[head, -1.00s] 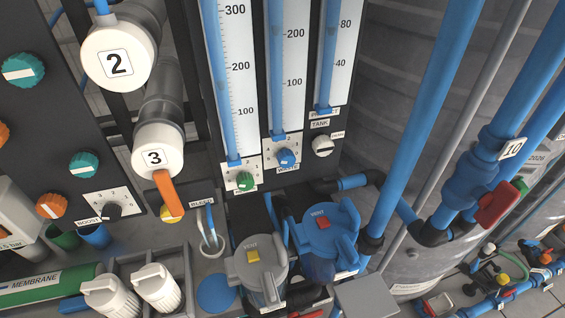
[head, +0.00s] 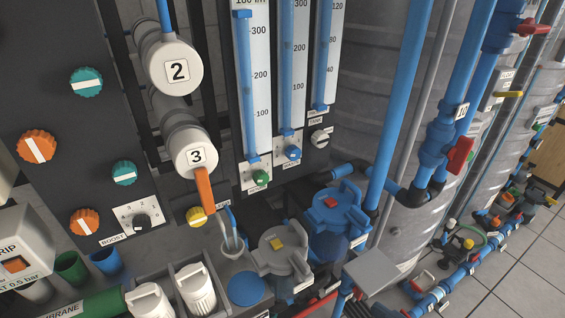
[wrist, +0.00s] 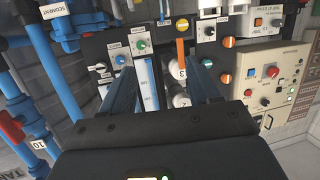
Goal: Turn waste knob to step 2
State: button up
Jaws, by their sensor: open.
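The waste knob (head: 292,152) is small and blue, on a pale dial plate below the middle flow gauge in the head view. Its label and step numbers are too small to read surely, and I cannot tell which step it points at. The blue knob also shows in the wrist view (wrist: 121,60), where the panel appears upside down. My gripper (wrist: 168,66) is open and empty in the wrist view, with its two fingers wide apart. The blue knob lies just left of the left fingertip, apart from it. My gripper does not show in the head view.
A green knob (head: 261,178) and a white-and-black knob (head: 320,138) flank the waste knob. An orange-handled valve marked 3 (head: 196,156) juts out at left. Blue-lidded (head: 338,208) and grey-lidded (head: 280,250) housings stand below. Blue pipes (head: 408,100) rise at right.

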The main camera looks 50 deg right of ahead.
jog(key=w+d+f+h+b, duration=0.1)
jog(key=w+d+f, duration=0.15)
jog(key=w, duration=0.45)
jog(key=t+h+b, duration=0.2)
jog(key=b, duration=0.2)
send_near(296, 155)
jog(key=w, duration=0.2)
jog(key=shift+d+p+x, duration=0.2)
jog(key=shift+p+x, duration=0.75)
jog(key=shift+x, duration=3.2)
jog(key=shift+s, duration=0.15)
jog(key=shift+c, duration=0.4)
jog(key=c, duration=1)
jog(key=shift+o, duration=0.2)
